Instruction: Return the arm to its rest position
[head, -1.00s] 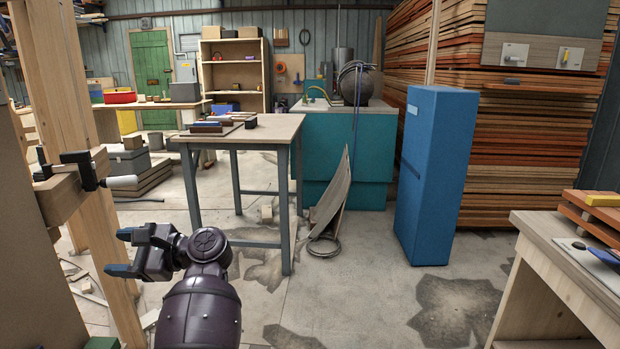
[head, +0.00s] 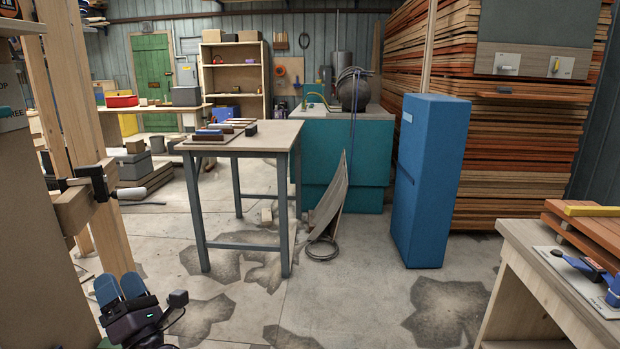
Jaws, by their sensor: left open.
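My left gripper (head: 121,287) is low at the left of the head view, near the bottom edge. Its two blue-tipped fingers point up and stand a little apart, with nothing between them. The gripper is in front of the floor, below the clamp (head: 92,184) on the wooden frame. Most of the left arm is out of view below. My right gripper is not in view.
A wooden post frame (head: 105,225) with a board stands close on the left. A workbench (head: 530,240) with boards and tools is at the right. A tall blue cabinet (head: 430,180) and a table (head: 245,140) stand farther off.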

